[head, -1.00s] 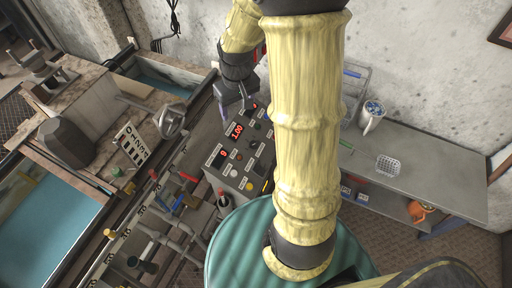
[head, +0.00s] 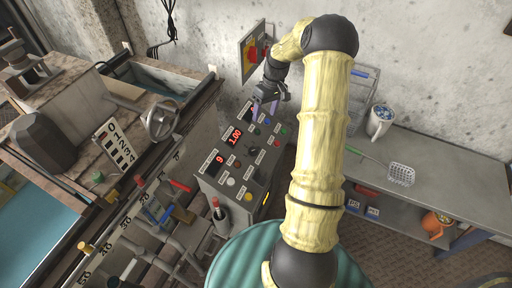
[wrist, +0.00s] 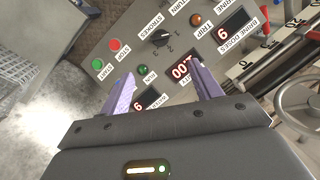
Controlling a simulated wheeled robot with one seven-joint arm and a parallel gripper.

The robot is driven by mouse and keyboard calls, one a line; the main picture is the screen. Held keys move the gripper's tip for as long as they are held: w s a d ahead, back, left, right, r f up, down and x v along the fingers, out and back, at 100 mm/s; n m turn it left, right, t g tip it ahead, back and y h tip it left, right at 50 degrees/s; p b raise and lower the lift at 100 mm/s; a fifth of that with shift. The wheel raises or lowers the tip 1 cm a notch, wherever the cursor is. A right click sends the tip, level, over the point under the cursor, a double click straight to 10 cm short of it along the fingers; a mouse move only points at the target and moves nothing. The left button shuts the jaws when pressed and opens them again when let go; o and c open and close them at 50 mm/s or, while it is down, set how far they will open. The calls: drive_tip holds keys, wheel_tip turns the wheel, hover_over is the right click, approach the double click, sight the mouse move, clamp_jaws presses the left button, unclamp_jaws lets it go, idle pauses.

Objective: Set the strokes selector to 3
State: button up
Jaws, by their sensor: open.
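The strokes selector is a small black knob (wrist: 160,38) on the grey control panel (wrist: 205,50), beside the label STROKES and small position numerals in the wrist view. Which numeral it points at is too small to tell. In the head view the selector (head: 253,151) is a dark knob near the middle of the panel. My gripper (wrist: 164,84) is open and empty, its two purple fingers apart above the panel's display end. The selector lies beyond the fingertips, apart from them. In the head view my gripper (head: 265,106) is over the panel's far end.
Red and green stop and start buttons (wrist: 114,45) and the lit displays (wrist: 181,68) are near the selector. A red-and-yellow wall switch (head: 252,54) is behind my wrist. A handwheel (head: 162,120) and levers stand left; a bench (head: 440,165) with a basket stands right.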

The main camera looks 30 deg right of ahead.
sight(255, 148)
drive_tip(key=b+x, duration=0.2)
drive_tip(key=x, duration=1.5)
drive_tip(key=shift+f, duration=0.2)
drive_tip(key=c, duration=1)
